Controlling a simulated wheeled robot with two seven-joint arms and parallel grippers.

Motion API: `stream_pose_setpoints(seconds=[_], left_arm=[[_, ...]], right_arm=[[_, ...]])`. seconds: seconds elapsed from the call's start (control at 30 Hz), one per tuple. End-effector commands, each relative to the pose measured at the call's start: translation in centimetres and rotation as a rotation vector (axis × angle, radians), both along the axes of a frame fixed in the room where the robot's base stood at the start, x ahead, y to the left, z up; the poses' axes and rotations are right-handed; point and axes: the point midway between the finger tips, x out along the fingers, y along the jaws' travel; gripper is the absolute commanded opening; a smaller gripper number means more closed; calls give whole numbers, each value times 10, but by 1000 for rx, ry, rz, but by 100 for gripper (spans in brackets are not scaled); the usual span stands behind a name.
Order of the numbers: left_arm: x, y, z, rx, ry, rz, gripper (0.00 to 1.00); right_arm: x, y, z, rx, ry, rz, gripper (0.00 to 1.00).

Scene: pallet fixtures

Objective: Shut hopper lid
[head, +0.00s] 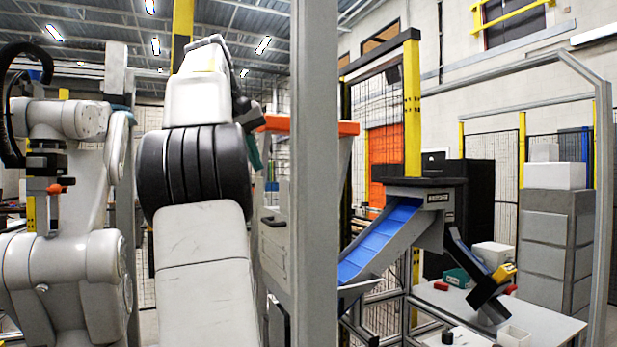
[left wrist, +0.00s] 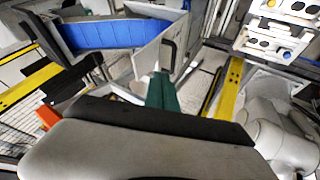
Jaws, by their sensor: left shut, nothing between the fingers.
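A blue-floored chute (head: 378,240) slopes down from a grey box with a dark flat top (head: 418,183) in the head view. No lid is clearly recognisable there. In the left wrist view, a blue channel (left wrist: 95,36) ends beside a slanted grey panel (left wrist: 152,47) with a black loop handle (left wrist: 169,53). This panel may be the hopper lid; its exact angle cannot be told. My left gripper (head: 253,118) is beside the pale wrist link, partly hidden by it, shut and empty. It looks apart from the chute. My right gripper is out of view.
A thick grey post (head: 315,200) stands just right of my left arm, with an orange bar (head: 345,128) behind it. A white table (head: 540,322) carries small boxes at lower right. Grey drawers (head: 545,240) stand at far right. A yellow beam (left wrist: 231,88) crosses the left wrist view.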

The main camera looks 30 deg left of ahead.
Motion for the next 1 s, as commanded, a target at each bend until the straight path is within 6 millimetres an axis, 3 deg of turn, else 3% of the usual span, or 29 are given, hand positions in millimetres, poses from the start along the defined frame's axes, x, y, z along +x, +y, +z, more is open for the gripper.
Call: stream_pose_setpoints(seconds=[0.23,0.5,1.0], left_arm=[[31,-1,-42,-2,2,-1,0],[58,-23,-39,1,-1,-3,0],[64,-27,-39,1,-1,-2,0]], right_arm=[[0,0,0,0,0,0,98],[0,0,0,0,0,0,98],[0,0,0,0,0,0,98]])
